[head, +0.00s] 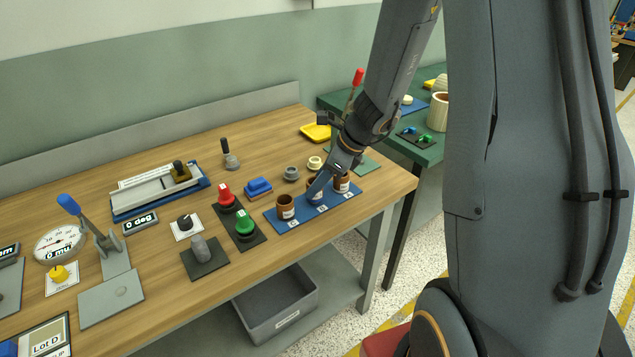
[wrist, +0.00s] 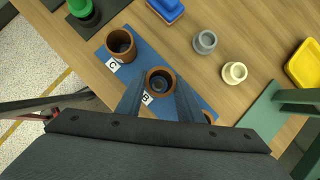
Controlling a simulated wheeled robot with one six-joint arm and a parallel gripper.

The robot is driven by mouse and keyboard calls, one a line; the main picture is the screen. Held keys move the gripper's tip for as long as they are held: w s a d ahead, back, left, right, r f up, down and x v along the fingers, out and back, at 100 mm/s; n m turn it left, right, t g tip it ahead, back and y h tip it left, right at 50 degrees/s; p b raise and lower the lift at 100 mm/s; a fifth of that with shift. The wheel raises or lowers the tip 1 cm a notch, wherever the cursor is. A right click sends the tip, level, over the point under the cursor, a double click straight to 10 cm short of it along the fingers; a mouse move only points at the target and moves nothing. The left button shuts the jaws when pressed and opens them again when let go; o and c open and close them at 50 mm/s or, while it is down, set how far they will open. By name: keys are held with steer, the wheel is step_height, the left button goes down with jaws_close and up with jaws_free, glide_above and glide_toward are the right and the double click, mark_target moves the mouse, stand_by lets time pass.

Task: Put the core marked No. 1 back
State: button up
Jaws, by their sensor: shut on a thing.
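The left one (head: 285,207) is by tag C and looks hollow in the wrist view (wrist: 120,45). The middle one (wrist: 160,80), by tag B, has a dark grey round form inside. The right one (head: 342,183) is mostly hidden in the wrist view. My gripper (head: 318,188) points down at the middle cylinder; its fingers (wrist: 160,90) are on either side of it, shut on it. The label numbers are too small to read, so I cannot tell which is No. 1.
A grey ring piece (wrist: 205,42) and a cream ring piece (wrist: 234,72) stand behind the strip. A yellow tray (head: 316,132) is at the back. Red (head: 225,195) and green (head: 243,224) buttons and a blue block (head: 258,188) stand to the left.

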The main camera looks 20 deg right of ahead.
steer(key=shift+f+b, duration=0.45)
steer(key=shift+f, duration=0.1)
steer(key=shift+f, duration=0.1)
steer(key=o, duration=1.2)
